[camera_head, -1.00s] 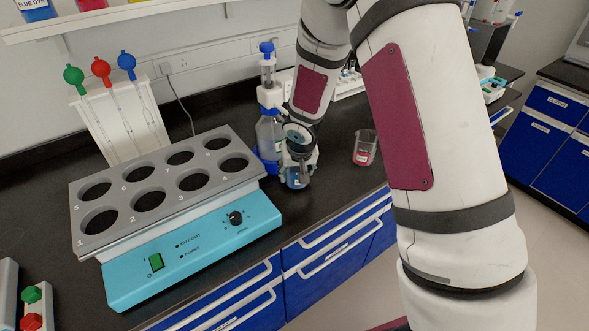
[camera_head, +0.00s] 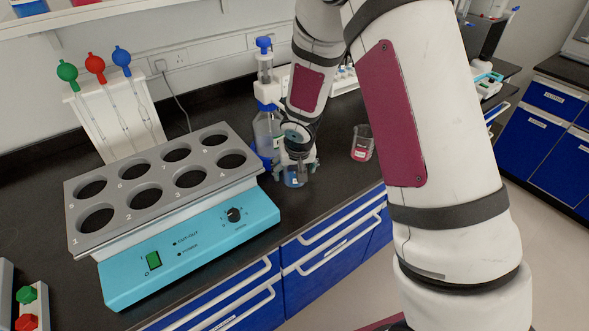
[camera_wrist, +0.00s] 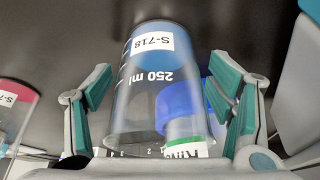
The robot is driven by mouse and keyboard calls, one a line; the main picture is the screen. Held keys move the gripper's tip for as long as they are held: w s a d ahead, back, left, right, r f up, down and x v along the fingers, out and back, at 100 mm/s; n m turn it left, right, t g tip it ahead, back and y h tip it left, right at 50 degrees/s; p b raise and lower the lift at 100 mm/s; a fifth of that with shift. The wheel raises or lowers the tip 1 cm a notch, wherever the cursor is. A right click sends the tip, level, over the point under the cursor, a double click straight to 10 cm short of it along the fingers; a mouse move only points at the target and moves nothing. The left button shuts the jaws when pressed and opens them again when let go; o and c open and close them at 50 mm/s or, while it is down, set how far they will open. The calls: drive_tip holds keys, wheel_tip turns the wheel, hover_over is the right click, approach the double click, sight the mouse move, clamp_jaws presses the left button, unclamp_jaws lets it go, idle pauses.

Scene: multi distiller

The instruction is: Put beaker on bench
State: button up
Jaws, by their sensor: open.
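A clear beaker (camera_head: 295,178) with blue liquid stands upright on the black bench (camera_head: 340,195), beside the blue-capped bottle. In the wrist view the beaker (camera_wrist: 150,85) shows a "250 ml" mark and a white "S-718" label. My gripper (camera_head: 296,167) is open around it. In the wrist view the fingers of my gripper (camera_wrist: 163,78) stand on both sides of the glass, with gaps visible. A second beaker (camera_head: 362,146) with red liquid stands to the right on the bench; its edge also shows in the wrist view (camera_wrist: 12,105).
A turquoise heater with a grey several-hole block (camera_head: 160,188) stands to the left. A bottle with a blue dispenser top (camera_head: 266,130) is close behind my gripper. A white rack with colored bulbs (camera_head: 118,125) is behind the heater. The bench's front edge is near the beaker.

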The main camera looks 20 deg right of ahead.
drive_tip(key=shift+r, duration=0.1)
drive_tip(key=shift+s+r, duration=0.1)
drive_tip(key=shift+r, duration=0.25)
drive_tip(key=s+d+r+h+p, duration=0.1)
drive_tip(key=s+r, duration=0.7)
drive_tip(key=r, duration=0.5)
drive_tip(key=s+d+r+h+p, duration=0.1)
drive_tip(key=s+d+r, duration=0.1)
drive_tip(key=s+r, duration=0.8)
drive_tip(key=s+a+r+n+y, duration=0.1)
drive_tip(key=s+r, duration=0.2)
drive_tip(key=s, duration=0.4)
drive_tip(key=s+a+r+y, duration=0.1)
drive_tip(key=s+r, duration=0.3)
drive_tip(key=s, duration=0.4)
drive_tip(key=shift+a+r+n+t+y, duration=0.15)
drive_tip(key=shift+a+n+t+y, duration=0.15)
drive_tip(key=shift+a+n, duration=0.1)
